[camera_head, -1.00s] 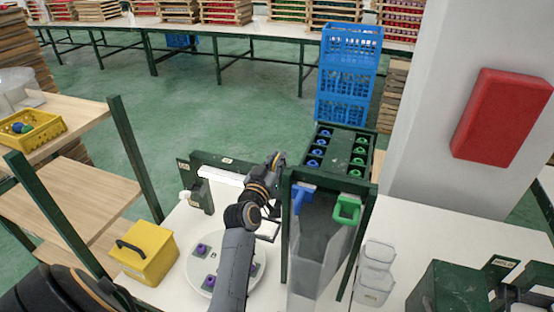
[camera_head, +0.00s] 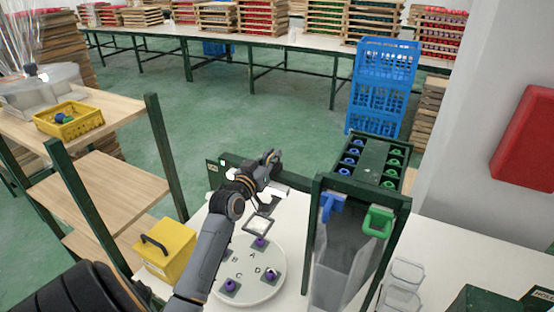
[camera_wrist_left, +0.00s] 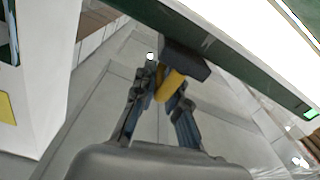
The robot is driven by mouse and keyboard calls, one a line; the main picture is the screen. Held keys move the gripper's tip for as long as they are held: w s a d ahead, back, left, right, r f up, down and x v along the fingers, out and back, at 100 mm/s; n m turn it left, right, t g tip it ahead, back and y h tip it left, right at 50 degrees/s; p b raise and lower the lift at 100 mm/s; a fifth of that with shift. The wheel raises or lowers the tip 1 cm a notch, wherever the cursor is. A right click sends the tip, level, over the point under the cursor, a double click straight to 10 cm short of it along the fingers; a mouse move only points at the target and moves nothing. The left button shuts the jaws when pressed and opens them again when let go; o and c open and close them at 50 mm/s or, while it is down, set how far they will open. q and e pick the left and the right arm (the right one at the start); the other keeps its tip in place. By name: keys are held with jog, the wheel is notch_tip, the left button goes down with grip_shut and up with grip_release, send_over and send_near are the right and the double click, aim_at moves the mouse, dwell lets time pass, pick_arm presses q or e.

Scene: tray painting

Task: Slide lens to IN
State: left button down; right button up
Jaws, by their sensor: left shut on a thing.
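The lens (camera_head: 257,226), a clear pane in a pale square frame, hangs above the back part of the round white turntable (camera_head: 236,297). A purple-topped piece (camera_head: 260,242) shows at its front edge. My left gripper (camera_head: 270,160) is behind the lens, at the dark green rail (camera_head: 300,181) along the table's back. In the left wrist view its fingers (camera_wrist_left: 167,86) are shut on a yellow handle (camera_wrist_left: 172,84) under a dark block (camera_wrist_left: 185,60). The IN mark cannot be read. My right gripper is out of view.
A yellow box (camera_head: 165,252) with a black handle stands left of the turntable. A tall grey bin (camera_head: 340,265) in a green frame with blue and green handles stands close on the right. Clear containers (camera_head: 403,285) lie farther right.

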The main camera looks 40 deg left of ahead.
pick_arm(q)
jog(key=shift+a, duration=0.1)
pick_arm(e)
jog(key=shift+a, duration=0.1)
pick_arm(q)
jog(key=c, duration=1.4)
grip_release()
jog(key=shift+a, duration=0.15)
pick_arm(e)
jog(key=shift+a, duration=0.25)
pick_arm(q)
jog(key=shift+s, duration=0.1)
jog(key=shift+s+d, duration=0.2)
jog(key=shift+s, duration=0.05)
jog(key=v, duration=1.1)
jog(key=shift+s, duration=0.2)
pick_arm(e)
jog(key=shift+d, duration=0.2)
pick_arm(q)
jog(key=shift+a+f, duration=0.1)
